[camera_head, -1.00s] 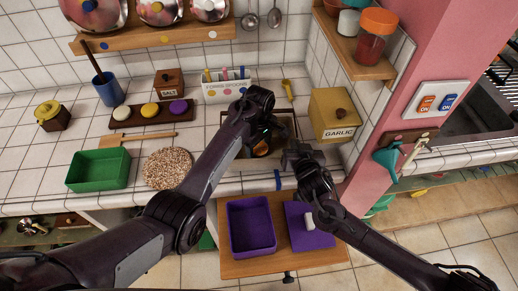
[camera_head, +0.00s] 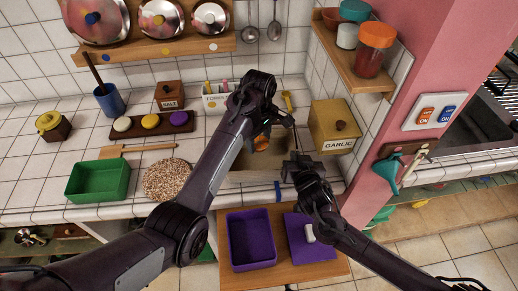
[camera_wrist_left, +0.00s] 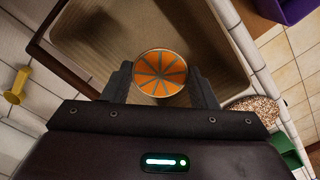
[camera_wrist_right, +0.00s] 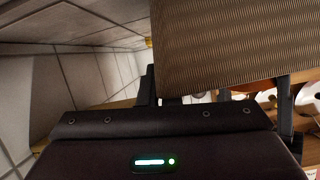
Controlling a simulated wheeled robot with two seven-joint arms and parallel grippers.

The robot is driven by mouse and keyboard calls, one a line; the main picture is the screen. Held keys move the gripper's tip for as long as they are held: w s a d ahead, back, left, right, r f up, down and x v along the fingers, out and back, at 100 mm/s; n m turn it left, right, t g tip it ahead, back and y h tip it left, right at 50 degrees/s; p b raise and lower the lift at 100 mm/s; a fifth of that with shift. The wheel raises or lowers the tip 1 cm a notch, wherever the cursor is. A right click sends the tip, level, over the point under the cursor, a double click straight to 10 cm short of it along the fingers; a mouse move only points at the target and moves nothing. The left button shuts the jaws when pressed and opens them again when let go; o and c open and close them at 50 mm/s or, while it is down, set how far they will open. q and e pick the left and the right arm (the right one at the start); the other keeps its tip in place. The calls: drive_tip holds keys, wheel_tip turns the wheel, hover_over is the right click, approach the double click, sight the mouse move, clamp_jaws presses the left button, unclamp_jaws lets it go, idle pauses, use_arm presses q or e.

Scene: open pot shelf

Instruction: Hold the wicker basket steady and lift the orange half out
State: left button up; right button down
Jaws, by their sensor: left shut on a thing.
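The wicker basket (camera_head: 250,177) stands on the tiled counter, with its pale woven inside and dark rim also in the left wrist view (camera_wrist_left: 205,30). My left gripper (camera_head: 264,134) is over the basket. In the left wrist view its fingers (camera_wrist_left: 162,88) are shut on the orange half (camera_wrist_left: 161,70), cut face with grey segment lines toward the camera. The orange half also shows partly in the head view (camera_head: 261,143). My right gripper (camera_head: 293,163) is at the basket's right side. In the right wrist view its fingers (camera_wrist_right: 218,92) are wide apart, with a woven wall (camera_wrist_right: 225,45) filling the space beyond.
A yellow garlic box (camera_head: 334,126) stands close right of the basket. A white holder (camera_head: 213,103) is behind it. A round speckled mat (camera_head: 168,180) and green tray (camera_head: 98,181) lie to the left. A purple bin (camera_head: 251,239) is below the counter edge.

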use_arm(q)
drive_tip(key=shift+r, duration=0.85)
use_arm(e)
drive_tip(key=c, duration=1.6)
unclamp_jaws()
drive_tip(key=shift+o, duration=0.2)
drive_tip(key=v, duration=1.2)
